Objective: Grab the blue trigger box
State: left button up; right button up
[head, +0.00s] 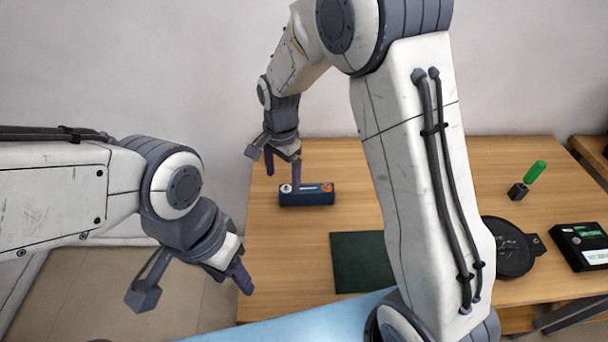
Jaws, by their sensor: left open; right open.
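The blue trigger box (307,198) is a dark blue block with a white knob on its left end and an orange knob on its right end. It lies on the wooden table near the far left. My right gripper (283,180) is open, pointing down at the left end of the box. One finger overlaps the box near the white knob; I cannot tell whether it touches. My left gripper (231,279) is open and empty, off the table's left edge, in front of the box.
A dark green mat (362,262) lies mid-table, partly hidden by my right arm. To the right are a round black pan-like object (508,250), a black box with a green display (582,245), and a green-handled item (534,172). A light blue surface (290,322) is at the front.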

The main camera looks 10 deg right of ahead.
aim_at(307, 188)
jog(key=w+d+f+m+p, duration=0.1)
jog(key=w+d+f+m, duration=0.2)
jog(key=f, duration=0.1)
jog(key=w+d+f+m+p, duration=0.2)
jog(key=d+f+m, duration=0.1)
jog(key=w+d+f+m+p, duration=0.1)
jog(key=w+d+f+m, duration=0.2)
jog(key=f, duration=0.1)
jog(key=shift+w+f+p, duration=0.3)
jog(key=shift+f+p, duration=0.05)
jog(key=shift+p, duration=0.05)
jog(key=f+p, duration=0.2)
jog(key=f, duration=0.1)
jog(key=f+p, duration=0.1)
jog(key=f, duration=0.1)
jog(key=shift+s+a, duration=0.25)
jog(key=shift+a, duration=0.15)
jog(key=shift+f, duration=0.35)
pick_arm(q)
notch_tip(307, 188, up, 9)
jog(key=shift+r, duration=0.2)
pick_arm(e)
grip_shut()
